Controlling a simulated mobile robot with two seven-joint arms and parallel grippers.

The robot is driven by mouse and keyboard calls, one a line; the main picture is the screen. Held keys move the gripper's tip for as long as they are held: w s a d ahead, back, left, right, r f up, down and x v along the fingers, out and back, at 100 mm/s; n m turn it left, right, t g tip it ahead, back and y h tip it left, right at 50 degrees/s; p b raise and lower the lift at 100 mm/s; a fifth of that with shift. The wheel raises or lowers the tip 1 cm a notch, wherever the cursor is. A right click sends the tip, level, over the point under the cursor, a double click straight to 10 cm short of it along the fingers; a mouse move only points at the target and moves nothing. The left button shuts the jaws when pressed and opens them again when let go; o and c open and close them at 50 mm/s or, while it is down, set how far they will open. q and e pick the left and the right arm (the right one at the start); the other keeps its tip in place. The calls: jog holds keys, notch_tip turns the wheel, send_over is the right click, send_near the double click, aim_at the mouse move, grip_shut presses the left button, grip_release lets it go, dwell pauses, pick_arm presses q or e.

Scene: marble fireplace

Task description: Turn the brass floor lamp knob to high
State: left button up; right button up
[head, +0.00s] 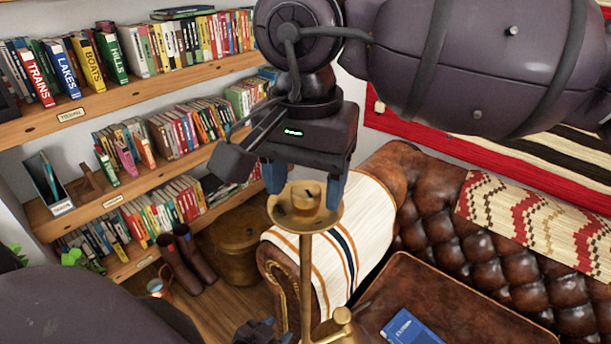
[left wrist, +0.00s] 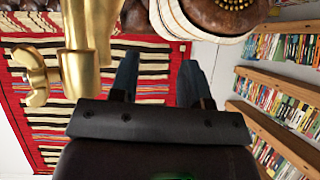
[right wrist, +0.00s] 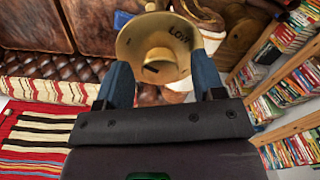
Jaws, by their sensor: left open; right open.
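The brass floor lamp (head: 306,270) has a thin post with a shallow brass dish at its top. A round brass knob (head: 300,197) sits in the dish. In the right wrist view, the dish (right wrist: 130,45) carries the word LOW, and the knob (right wrist: 160,65) shows a dark mark. My right gripper (head: 305,185) is open above the dish, its blue fingers on either side of the knob; contact is unclear. My left gripper (left wrist: 157,75) is open and empty beside a brass post (left wrist: 88,60) with a wing screw (left wrist: 38,78). In the head view it is mostly cut off at the bottom.
Bookshelves (head: 150,95) fill the left side. A leather sofa (head: 440,225) with a striped throw (head: 340,235) stands behind the lamp. Brown boots (head: 180,265) and a brass bin (head: 235,250) stand on the floor. A blue book (head: 408,328) lies on a brown leather surface.

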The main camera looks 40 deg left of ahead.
jog(key=shift+f, duration=0.1)
jog(key=c, duration=0.9)
jog(key=shift+c, duration=0.2)
